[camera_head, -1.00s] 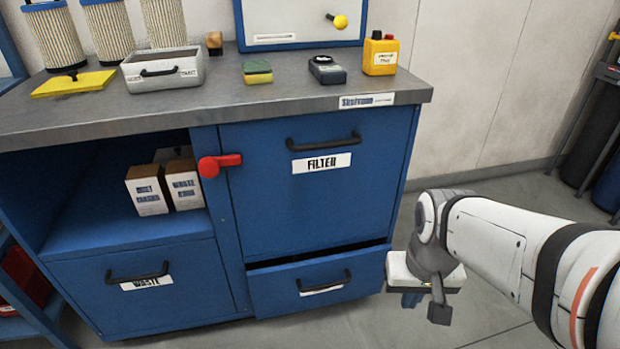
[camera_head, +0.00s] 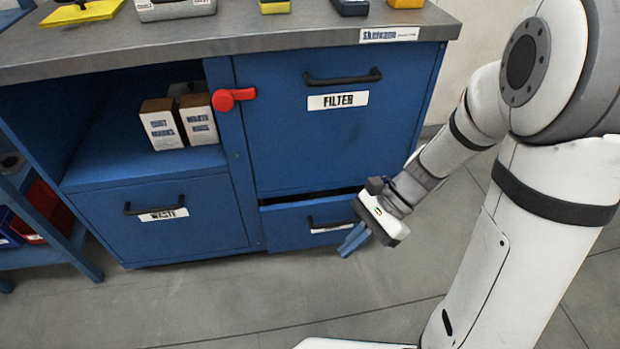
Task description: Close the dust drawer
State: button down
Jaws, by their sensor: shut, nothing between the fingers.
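The dust drawer (camera_head: 285,228) is the low blue drawer under the filter door, with a black handle and a white label partly hidden by my gripper. It stands out a little from the cabinet, with a dark gap along its top edge. My gripper (camera_head: 352,243) is in front of the drawer's right end, its blue fingers pointing down and left. The fingers are together and empty. I cannot tell whether they touch the drawer front.
The filter door (camera_head: 335,140) above is closed, with a red latch (camera_head: 234,98) at its left. The waste drawer (camera_head: 160,220) at the left looks shut. Two boxes (camera_head: 180,125) stand on the open shelf. The floor (camera_head: 250,300) in front is clear.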

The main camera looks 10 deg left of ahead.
jog(key=w+a+f+m+y, duration=0.4)
jog(key=m+y, duration=0.1)
jog(key=m, duration=0.3)
jog(key=m+t+y+b, duration=0.3)
jog(key=m+t, duration=1.1)
jog(key=m, duration=0.8)
send_near(292, 209)
jog(key=a, duration=0.5)
jog(key=shift+w+d+m+b, duration=0.1)
jog(key=shift+w+m+b, duration=0.2)
jog(key=shift+w+b, duration=0.5)
jog(key=shift+w, duration=0.65)
